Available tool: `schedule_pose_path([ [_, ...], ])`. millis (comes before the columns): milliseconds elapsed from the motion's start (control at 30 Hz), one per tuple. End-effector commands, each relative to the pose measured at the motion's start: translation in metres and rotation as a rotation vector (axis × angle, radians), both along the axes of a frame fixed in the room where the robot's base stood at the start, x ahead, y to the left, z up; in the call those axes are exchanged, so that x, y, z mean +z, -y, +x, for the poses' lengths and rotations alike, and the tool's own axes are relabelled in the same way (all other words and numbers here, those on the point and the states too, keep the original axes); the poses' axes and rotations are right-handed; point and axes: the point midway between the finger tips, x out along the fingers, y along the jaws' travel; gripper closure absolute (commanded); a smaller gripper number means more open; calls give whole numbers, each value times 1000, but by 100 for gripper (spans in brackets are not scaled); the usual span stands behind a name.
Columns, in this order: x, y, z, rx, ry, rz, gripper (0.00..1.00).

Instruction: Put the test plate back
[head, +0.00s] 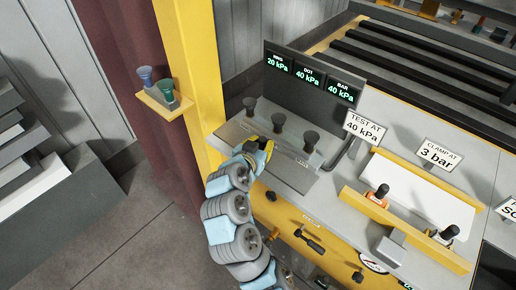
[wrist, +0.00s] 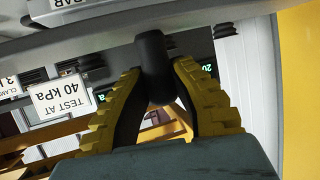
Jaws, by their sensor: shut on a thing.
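My gripper (head: 258,148) is at the front left of the grey test station, below the display panel. In the wrist view its yellow ribbed fingers (wrist: 160,100) are closed around a black round-ended grip (wrist: 152,65). A flat grey plate (head: 285,172) lies on the station just right of my gripper; it may be the test plate, but I cannot tell whether the grip belongs to it. The panel (head: 312,78) reads 20 kPa, 40 kPa and 40 kPa. A sign (head: 364,127) reads "TEST AT 40 kPa".
A yellow post (head: 190,70) stands close left, with a small shelf (head: 164,101) holding a blue and a green cup. Right are a white board (head: 415,190), a yellow rail (head: 400,228) and a "CLAMP AT 3 bar" sign (head: 438,154). Black rollers (head: 420,65) lie behind.

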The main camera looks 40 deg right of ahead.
Motion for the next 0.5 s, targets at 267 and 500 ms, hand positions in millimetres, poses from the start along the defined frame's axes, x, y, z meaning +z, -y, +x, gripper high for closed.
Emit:
schedule_pose_path([
  [267, -25, 14, 23, 0, -3, 1, 100],
  [500, -48, 24, 39, -1, -2, 1, 100],
])
